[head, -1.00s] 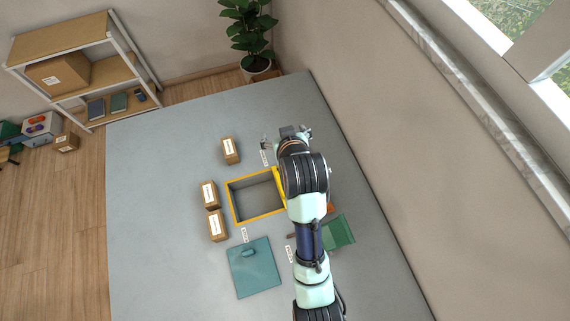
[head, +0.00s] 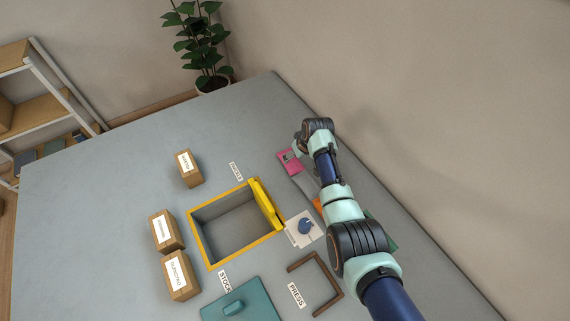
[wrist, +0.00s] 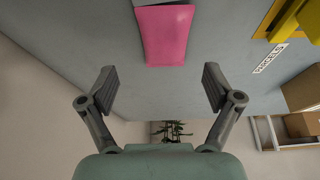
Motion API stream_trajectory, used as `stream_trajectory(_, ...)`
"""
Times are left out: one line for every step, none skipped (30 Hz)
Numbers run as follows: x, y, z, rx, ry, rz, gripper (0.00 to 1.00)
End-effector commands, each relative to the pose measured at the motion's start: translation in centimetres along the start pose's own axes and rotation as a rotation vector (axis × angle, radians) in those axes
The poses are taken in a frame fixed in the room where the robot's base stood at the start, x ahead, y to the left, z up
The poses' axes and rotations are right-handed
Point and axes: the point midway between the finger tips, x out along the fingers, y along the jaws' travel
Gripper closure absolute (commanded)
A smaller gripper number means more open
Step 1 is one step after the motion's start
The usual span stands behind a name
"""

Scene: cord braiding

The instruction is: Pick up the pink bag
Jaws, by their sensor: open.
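The pink bag (head: 287,168) lies flat near the table's right edge in the head view, partly hidden by my wrist. My gripper (wrist: 160,87) is open and empty. Its two fingers are spread wide, and the bag's near end shows beyond the gap between them, apart from both. In the head view the fingers are mostly hidden by my wrist above the bag.
A yellow-rimmed open box (head: 197,238) stands mid-table, with a yellow item (head: 265,204) at its right rim. Labelled cartons (head: 164,232) stand left. The far table is clear.

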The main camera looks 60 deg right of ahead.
Motion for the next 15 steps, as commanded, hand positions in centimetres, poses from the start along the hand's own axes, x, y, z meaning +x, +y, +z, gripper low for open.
stream_trajectory(1.2, -0.1, 0.3, -0.001, -0.002, -0.001, 0.1)
stream_trajectory(1.4, -0.1, 0.2, -0.001, -0.002, -0.001, 0.1)
stream_trajectory(1.5, -0.1, 0.1, -0.001, 0.0, 0.0, 0.1)
stream_trajectory(1.6, -0.1, 0.1, -0.001, 0.0, 0.0, 0.1)
stream_trajectory(1.5, -0.1, 0.1, -0.001, 0.0, 0.0, 0.1)
stream_trajectory(1.6, -0.1, 0.1, -0.001, -0.001, 0.0, 0.1)
stream_trajectory(1.9, -0.2, 0.2, -0.001, -0.001, -0.001, 0.1)
stream_trajectory(2.3, -0.3, 0.3, -0.001, -0.002, -0.001, 0.1)
stream_trajectory(3.1, -0.4, 0.5, -0.002, -0.002, -0.001, 0.1)
stream_trajectory(3.8, -0.5, 0.7, -0.002, -0.003, -0.001, 0.1)
stream_trajectory(4.5, -0.6, 0.7, -0.002, -0.002, -0.001, 0.1)
stream_trajectory(5.2, -0.8, 0.8, -0.002, -0.001, -0.001, 0.1)
stream_trajectory(5.7, -0.8, 0.8, -0.002, -0.002, -0.001, 0.1)
stream_trajectory(6.1, -0.8, 0.8, -0.002, -0.002, -0.001, 0.1)
stream_trajectory(6.4, -0.8, 0.7, -0.002, 0.0, 0.0, 0.1)
